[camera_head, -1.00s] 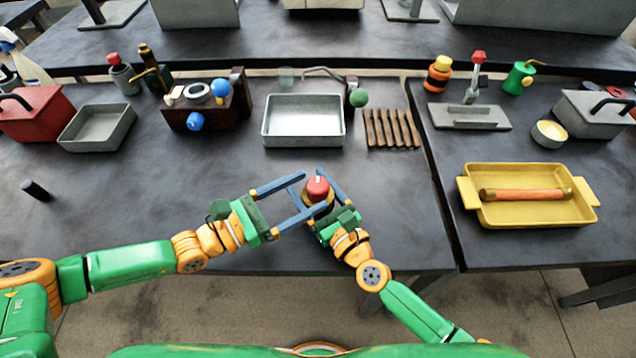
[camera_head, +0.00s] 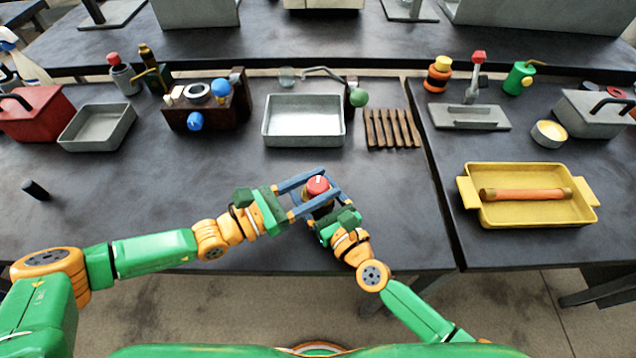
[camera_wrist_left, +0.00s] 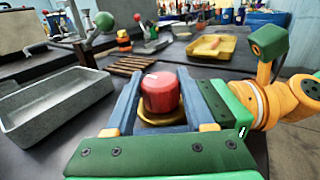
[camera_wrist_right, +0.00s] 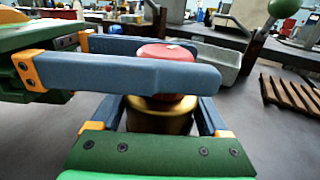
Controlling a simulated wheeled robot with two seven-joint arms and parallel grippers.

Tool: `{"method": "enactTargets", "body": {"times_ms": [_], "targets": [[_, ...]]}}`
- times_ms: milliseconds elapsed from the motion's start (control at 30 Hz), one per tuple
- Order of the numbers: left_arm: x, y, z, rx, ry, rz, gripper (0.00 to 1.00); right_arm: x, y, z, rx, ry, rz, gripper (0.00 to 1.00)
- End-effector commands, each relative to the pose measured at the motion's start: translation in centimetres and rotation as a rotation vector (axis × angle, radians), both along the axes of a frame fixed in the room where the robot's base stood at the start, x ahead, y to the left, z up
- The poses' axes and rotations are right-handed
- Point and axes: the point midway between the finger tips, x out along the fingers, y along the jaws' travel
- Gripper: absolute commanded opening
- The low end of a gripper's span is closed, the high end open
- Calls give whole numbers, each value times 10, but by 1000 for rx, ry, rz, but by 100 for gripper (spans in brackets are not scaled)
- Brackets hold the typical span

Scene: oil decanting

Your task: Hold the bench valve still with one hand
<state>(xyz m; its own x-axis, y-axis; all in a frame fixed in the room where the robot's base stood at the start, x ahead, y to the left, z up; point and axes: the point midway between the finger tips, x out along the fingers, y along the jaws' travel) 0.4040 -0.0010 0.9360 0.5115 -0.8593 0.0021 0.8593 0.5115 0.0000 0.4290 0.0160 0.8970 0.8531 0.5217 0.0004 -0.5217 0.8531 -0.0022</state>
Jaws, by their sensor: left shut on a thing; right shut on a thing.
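The bench valve has a red cap (camera_head: 317,184) with a white mark, above a brass body (camera_wrist_right: 158,118). It stands upright near the front edge of the middle bench. My left gripper (camera_wrist_left: 160,92) is shut on the red cap, one blue finger on each side; the cap also shows in the right wrist view (camera_wrist_right: 165,53). My right gripper (camera_wrist_right: 163,112) is shut on the brass body lower down, its fingers partly hidden behind the valve. A left finger crosses in front of the cap in the right wrist view. The valve's foot is hidden.
Behind the valve stand a metal tray (camera_head: 266,133), a wooden slatted rack (camera_head: 370,141) and a dark block with blue knobs (camera_head: 178,118). A small black cylinder (camera_head: 36,190) lies at left. A yellow tray (camera_head: 500,217) is on the right bench.

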Motion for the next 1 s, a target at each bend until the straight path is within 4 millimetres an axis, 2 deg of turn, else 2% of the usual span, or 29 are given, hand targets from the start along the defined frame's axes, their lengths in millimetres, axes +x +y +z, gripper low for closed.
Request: {"method": "enactTargets", "body": {"times_ms": [267,700,1000], "targets": [[3,0,2,0,-11,-129,0,0,0,0,2,1,1,0],[2,0,0,2,-6,-465,0,-1,1,0,1,2,3,0],[2,0,-1,1,-1,-598,0,-1,1,0,1,2,4,0]]}}
